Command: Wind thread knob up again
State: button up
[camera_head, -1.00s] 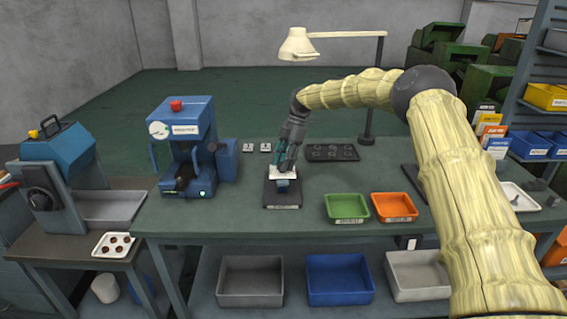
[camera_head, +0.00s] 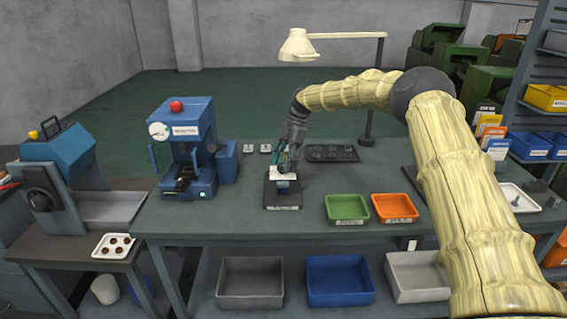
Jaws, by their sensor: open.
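A small fixture with a dark base (camera_head: 283,200) stands on the green bench. It has a white top part (camera_head: 283,175) and a blue part (camera_head: 283,187) under it. My gripper (camera_head: 285,166) is over the fixture from above, with its fingers close to the white part. It is open. A thread knob cannot be made out clearly; the fingers and the small size hide that detail.
A blue press (camera_head: 186,145) stands to the left on the bench (camera_head: 230,215). A green bin (camera_head: 347,208) and an orange bin (camera_head: 394,207) stand to the right. A dark tray (camera_head: 332,153) and a lamp (camera_head: 300,45) are behind.

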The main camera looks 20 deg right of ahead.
jog(key=v, duration=1.2)
jog(key=shift+w, duration=0.1)
